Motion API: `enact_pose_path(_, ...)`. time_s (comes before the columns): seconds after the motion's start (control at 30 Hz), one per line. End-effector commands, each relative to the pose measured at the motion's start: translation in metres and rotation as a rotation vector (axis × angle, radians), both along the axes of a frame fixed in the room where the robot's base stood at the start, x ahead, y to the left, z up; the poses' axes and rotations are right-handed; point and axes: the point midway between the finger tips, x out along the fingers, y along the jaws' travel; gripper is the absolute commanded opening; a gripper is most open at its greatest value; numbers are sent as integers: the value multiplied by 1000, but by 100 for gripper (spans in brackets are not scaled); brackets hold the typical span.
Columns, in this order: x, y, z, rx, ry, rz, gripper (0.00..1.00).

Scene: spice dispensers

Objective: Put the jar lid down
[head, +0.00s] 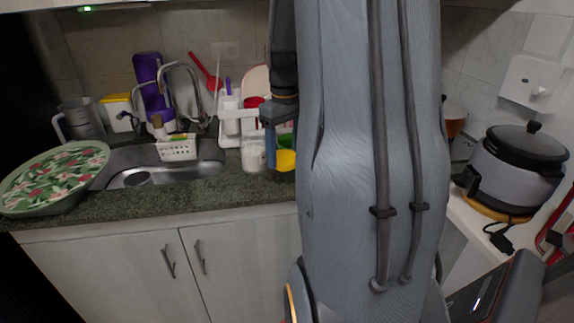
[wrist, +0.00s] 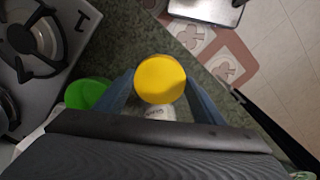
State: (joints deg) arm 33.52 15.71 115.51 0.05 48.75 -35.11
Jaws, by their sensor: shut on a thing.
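The yellow jar lid (wrist: 161,80) is held between the two fingers of my gripper (wrist: 160,90) in the wrist view, seen from above. In the head view my gripper (head: 274,152) points down over the counter, and the yellow lid (head: 286,160) shows at its fingertips. A white jar or label (wrist: 158,112) shows partly below the lid in the wrist view. A green lid (wrist: 86,93) lies to the left of my gripper. Whether the yellow lid touches anything under it is hidden.
The dark green counter (head: 150,204) runs along the front. A clear jar with white contents (head: 253,154) stands left of my gripper. The sink (head: 185,170) is further left. The stove (wrist: 50,50) is left in the wrist view. A cooker (head: 507,172) stands right.

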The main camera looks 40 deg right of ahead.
Motion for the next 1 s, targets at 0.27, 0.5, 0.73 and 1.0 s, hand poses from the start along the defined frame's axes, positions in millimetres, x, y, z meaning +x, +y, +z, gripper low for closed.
enact_pose_path(0.27,-2,-1,-23,2,3,-3,43)
enact_pose_path(0.5,-1,-2,-50,0,0,-3,43)
enact_pose_path(0.73,-1,-2,-50,-1,-1,-3,43)
enact_pose_path(1.0,-1,-2,-52,0,-1,-3,81)
